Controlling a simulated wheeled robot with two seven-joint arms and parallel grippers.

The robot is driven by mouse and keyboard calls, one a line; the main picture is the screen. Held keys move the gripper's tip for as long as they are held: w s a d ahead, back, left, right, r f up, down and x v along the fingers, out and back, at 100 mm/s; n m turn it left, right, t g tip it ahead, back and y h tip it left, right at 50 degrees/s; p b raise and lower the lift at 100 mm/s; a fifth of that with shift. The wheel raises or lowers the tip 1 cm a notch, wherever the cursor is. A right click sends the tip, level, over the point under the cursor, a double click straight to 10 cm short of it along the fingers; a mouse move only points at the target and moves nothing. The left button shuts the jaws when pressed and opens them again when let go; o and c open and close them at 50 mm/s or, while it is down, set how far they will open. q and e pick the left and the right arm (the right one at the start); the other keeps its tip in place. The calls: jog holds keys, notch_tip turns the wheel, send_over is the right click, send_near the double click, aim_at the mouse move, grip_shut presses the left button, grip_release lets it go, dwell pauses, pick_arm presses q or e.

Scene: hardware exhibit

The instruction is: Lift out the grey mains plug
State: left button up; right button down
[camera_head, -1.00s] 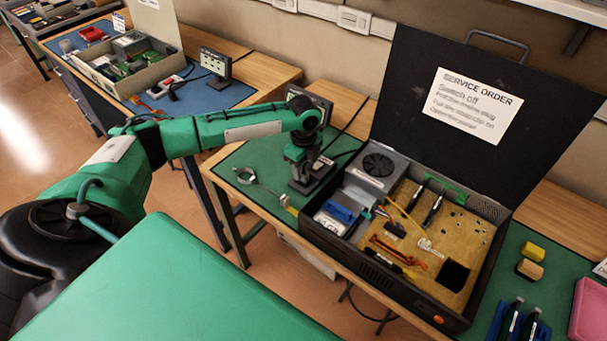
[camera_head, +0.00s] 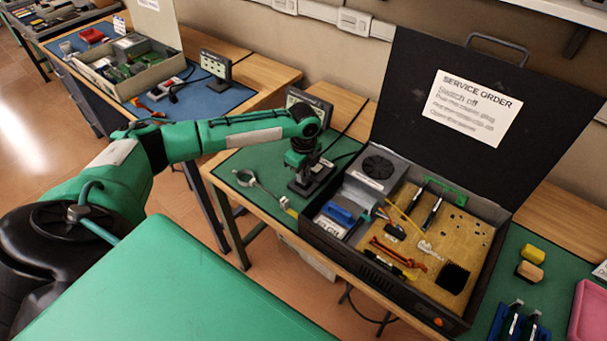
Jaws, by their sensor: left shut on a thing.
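My left gripper (camera_head: 303,166) points down at a dark socket block (camera_head: 318,184) on the green mat, left of the open case. It is shut on a small grey thing at the block, which I take to be the grey mains plug. The fingers and wrist hide most of the plug, so I cannot tell how deep it sits. A dark cable (camera_head: 345,155) runs behind the block towards the case. My right gripper is not in view.
The open black case (camera_head: 375,285) stands close to the right of the gripper, its lid (camera_head: 480,120) raised with a service order sheet. A small display (camera_head: 313,101) stands behind the wrist.

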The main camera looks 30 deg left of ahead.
pick_arm(q)
notch_tip(320, 180, up, 20)
jog(key=b, duration=0.2)
jog(key=shift+b, duration=0.3)
jog(key=shift+f, duration=0.1)
